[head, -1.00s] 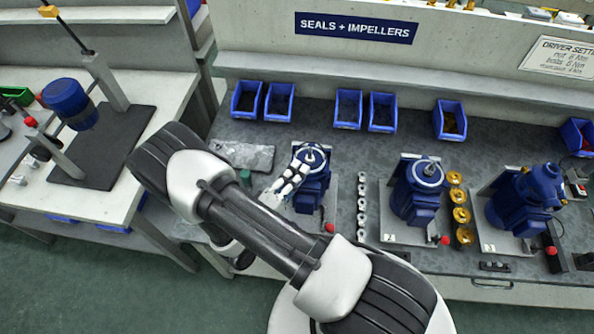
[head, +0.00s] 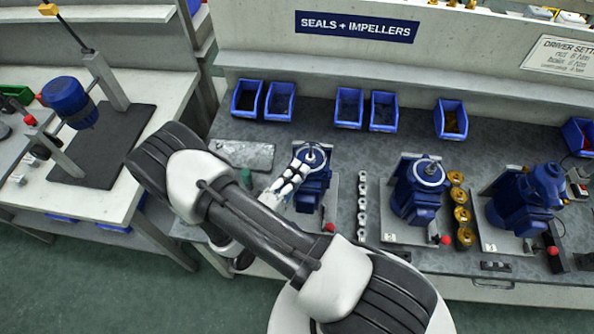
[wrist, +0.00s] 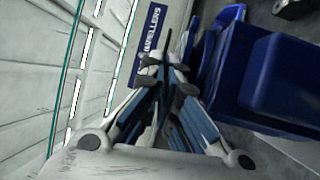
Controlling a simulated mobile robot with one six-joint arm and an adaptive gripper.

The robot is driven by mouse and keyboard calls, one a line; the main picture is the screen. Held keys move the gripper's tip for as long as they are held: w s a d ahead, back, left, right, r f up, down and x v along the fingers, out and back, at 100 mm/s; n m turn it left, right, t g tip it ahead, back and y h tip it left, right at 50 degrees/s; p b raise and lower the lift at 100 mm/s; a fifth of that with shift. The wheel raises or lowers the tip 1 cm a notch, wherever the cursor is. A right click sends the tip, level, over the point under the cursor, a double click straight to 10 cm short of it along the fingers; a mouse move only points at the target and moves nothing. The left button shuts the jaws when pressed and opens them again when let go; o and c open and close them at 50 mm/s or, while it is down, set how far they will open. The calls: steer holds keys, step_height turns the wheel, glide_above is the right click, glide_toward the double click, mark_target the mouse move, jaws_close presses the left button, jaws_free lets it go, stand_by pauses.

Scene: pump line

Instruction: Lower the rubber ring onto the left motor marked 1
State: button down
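The left motor (head: 314,182) is blue, with a pale round top face and a central shaft, and stands on a pale plate in the head view. My gripper (head: 302,163) is at the upper left edge of that top face. In the wrist view its fingers (wrist: 166,68) come together on a thin dark edge (wrist: 168,44), which looks like the rubber ring seen side-on. A dark arc shows over the motor's top in the head view. I cannot tell whether the ring touches the motor. The mark 1 is hidden. The blue motor body fills the right of the wrist view (wrist: 245,70).
The middle motor (head: 418,190) and right motor (head: 525,200) stand to the right. A row of pale small parts (head: 362,207) and brass impellers (head: 461,215) lie between them. Blue bins (head: 349,108) line the back. A red knob (head: 329,227) sits at the left motor's front.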

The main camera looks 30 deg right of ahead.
steer(key=c, duration=2.3)
jaws_free()
steer(key=shift+f, duration=0.1)
steer(key=o, duration=0.6)
steer(key=shift+s, duration=0.1)
steer(key=shift+f, duration=0.1)
step_height(320, 180, up, 2)
steer(key=shift+r+p, duration=0.1)
steer(key=shift+p, duration=0.55)
steer(key=shift+r+p, duration=2.25)
steer(key=shift+r, duration=1.25)
